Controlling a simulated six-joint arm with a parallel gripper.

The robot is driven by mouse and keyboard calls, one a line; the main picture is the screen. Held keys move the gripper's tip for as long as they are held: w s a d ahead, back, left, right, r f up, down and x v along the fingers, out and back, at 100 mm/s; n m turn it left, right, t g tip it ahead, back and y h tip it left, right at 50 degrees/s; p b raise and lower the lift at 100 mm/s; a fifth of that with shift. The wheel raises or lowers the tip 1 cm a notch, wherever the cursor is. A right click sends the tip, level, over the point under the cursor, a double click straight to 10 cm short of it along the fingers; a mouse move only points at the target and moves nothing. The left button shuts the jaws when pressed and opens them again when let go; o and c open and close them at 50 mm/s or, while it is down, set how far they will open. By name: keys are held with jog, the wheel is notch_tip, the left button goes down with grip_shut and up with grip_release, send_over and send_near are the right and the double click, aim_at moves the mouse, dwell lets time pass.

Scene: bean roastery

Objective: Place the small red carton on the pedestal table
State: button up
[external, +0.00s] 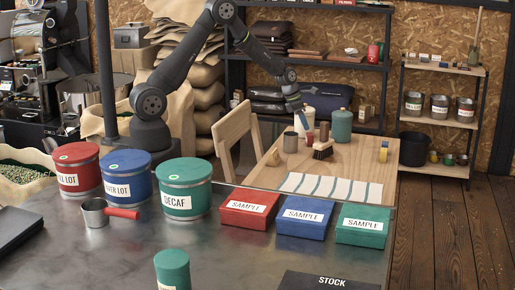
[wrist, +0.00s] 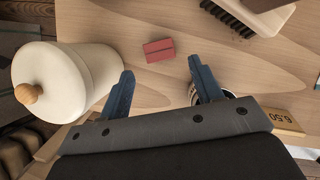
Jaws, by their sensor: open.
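The small red carton (wrist: 159,50) lies on a light wooden tabletop (wrist: 130,20) in the wrist view, ahead of my gripper's fingertips and between their lines. My gripper (wrist: 158,75) is open, with blue fingers apart and nothing between them. In the external view my gripper (external: 300,118) points down over the wooden table (external: 350,165), beside a cream canister. The carton is small and partly crowded there, so I cannot place it surely. The table's support is hidden, so I cannot tell whether it is the pedestal table.
The cream lidded canister (wrist: 65,80) stands close left of my gripper. A brush (wrist: 235,18) lies at upper right. A cup (wrist: 210,95) is partly behind the right finger, near a price tag (wrist: 285,122). A teal canister (external: 341,125) and striped cloth (external: 330,188) occupy the wooden table.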

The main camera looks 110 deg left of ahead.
aim_at(309, 134)
jog(key=v, duration=0.4)
jog(key=shift+s+r, duration=0.15)
jog(key=shift+r, duration=0.05)
jog(key=shift+f, duration=0.1)
jog(key=x, duration=1.2)
jog(key=shift+f, duration=0.1)
jog(key=shift+r, duration=0.25)
